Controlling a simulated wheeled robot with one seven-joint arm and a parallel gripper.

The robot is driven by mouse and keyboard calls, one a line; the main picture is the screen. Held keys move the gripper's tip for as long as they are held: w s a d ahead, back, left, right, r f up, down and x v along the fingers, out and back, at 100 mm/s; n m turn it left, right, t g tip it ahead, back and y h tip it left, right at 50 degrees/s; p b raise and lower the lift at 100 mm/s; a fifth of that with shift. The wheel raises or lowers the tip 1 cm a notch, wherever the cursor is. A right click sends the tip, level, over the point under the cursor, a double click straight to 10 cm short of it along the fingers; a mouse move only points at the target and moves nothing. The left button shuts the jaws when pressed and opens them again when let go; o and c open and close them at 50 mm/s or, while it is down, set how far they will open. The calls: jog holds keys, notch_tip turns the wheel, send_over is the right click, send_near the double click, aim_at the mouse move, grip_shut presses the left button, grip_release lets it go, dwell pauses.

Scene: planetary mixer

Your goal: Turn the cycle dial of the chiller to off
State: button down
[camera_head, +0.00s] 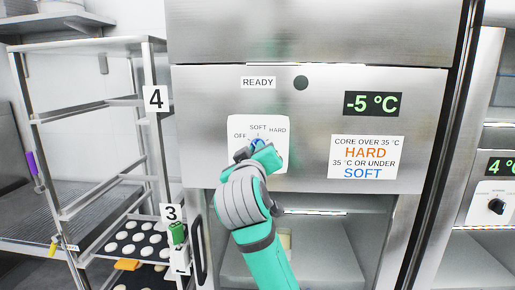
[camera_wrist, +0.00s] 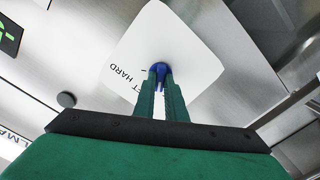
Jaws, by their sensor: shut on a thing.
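The chiller's cycle dial (camera_head: 257,144) is a small blue knob on a white plate (camera_head: 239,126) marked OFF, SOFT and HARD. My teal gripper (camera_head: 262,150) is at the plate, shut on the knob, and hides most of it in the head view. In the wrist view the two fingers (camera_wrist: 160,85) close around the blue knob (camera_wrist: 160,68). HARD and part of SOFT show on the plate there, while OFF is out of sight. I cannot tell for certain which mark the knob points to.
The chiller shows a READY label (camera_head: 258,82), a round dark lamp (camera_head: 301,82) and a display (camera_head: 373,104) reading -5 °C. A card (camera_head: 366,157) gives HARD and SOFT rules. An open compartment (camera_head: 335,235) lies below. A tray rack (camera_head: 105,150) stands left, another unit's black dial (camera_head: 496,206) right.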

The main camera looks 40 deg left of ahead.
jog(key=n, duration=0.4)
jog(key=shift+s+a+f+n, duration=0.2)
jog(key=shift+a+f+n, duration=0.1)
jog(key=shift+a, duration=0.05)
jog(key=shift+n, duration=0.5)
jog(key=c, duration=1.7)
grip_release()
jog(key=shift+w, duration=0.2)
jog(key=v, duration=0.7)
jog(key=shift+d+r, duration=0.2)
jog(key=shift+d, duration=0.05)
